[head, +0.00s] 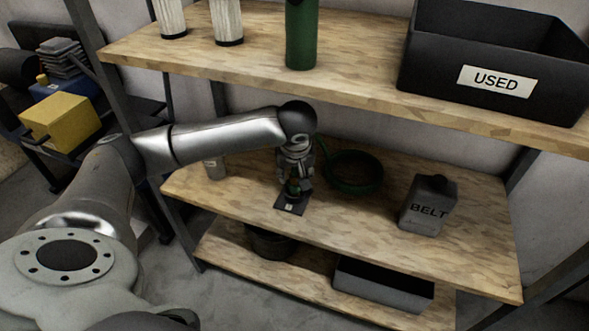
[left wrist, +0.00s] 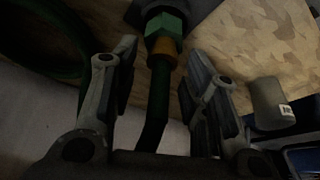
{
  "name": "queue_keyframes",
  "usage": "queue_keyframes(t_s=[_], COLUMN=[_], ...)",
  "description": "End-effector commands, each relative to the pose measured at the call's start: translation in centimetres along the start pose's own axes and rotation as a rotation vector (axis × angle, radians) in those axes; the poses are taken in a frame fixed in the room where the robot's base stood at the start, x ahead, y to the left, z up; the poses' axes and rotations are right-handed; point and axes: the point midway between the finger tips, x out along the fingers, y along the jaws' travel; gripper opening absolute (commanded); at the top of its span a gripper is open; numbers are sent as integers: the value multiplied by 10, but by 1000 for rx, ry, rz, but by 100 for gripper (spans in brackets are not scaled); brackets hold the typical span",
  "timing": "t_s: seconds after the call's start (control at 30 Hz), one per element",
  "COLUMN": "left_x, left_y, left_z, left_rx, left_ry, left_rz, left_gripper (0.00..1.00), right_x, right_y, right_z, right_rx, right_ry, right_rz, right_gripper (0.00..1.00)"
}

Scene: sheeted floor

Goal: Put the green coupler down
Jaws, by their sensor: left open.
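The green coupler (head: 294,187) is at the middle shelf, above a small dark plate (head: 291,207) with a white label, mostly hidden by my left gripper (head: 298,180) in the head view. In the left wrist view, the coupler (left wrist: 165,29) has a green hex body, a brass-coloured collar and a dark green bent stem. The stem runs between the two spread fingers of my left gripper (left wrist: 160,78), with gaps on both sides. The coupler's far end meets the dark plate (left wrist: 203,9). My right gripper is not in view.
A small grey can (head: 215,168) stands left. The upper shelf (head: 350,82) overhangs, holding a black USED bin (head: 440,75). Bare wood lies between coil and container.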

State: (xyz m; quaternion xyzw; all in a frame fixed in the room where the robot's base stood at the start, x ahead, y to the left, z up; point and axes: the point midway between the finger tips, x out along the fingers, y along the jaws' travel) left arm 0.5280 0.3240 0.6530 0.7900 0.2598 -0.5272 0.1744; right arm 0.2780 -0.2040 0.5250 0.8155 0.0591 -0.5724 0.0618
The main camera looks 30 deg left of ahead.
Motion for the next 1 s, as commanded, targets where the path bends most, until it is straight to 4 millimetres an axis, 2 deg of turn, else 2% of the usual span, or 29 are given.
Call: queue_keyframes(t_s=[0.27,0.43,0.47,0.8,1.0], left_x=[-4,-40,-38,-64,-75], left_y=[0,1,0,1,0], left_z=[-2,-2,8,75,101], left_rx=[0,3,5,5,3], left_ry=[0,4,0,-1,0], left_rz=[0,3,1,3,2], left_gripper=[42,42,42,42,42], right_x=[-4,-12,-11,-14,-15], right_y=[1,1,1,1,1], right_z=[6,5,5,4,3], right_rx=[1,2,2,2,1], right_ry=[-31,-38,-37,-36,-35], right_rz=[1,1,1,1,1], right_gripper=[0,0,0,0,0])
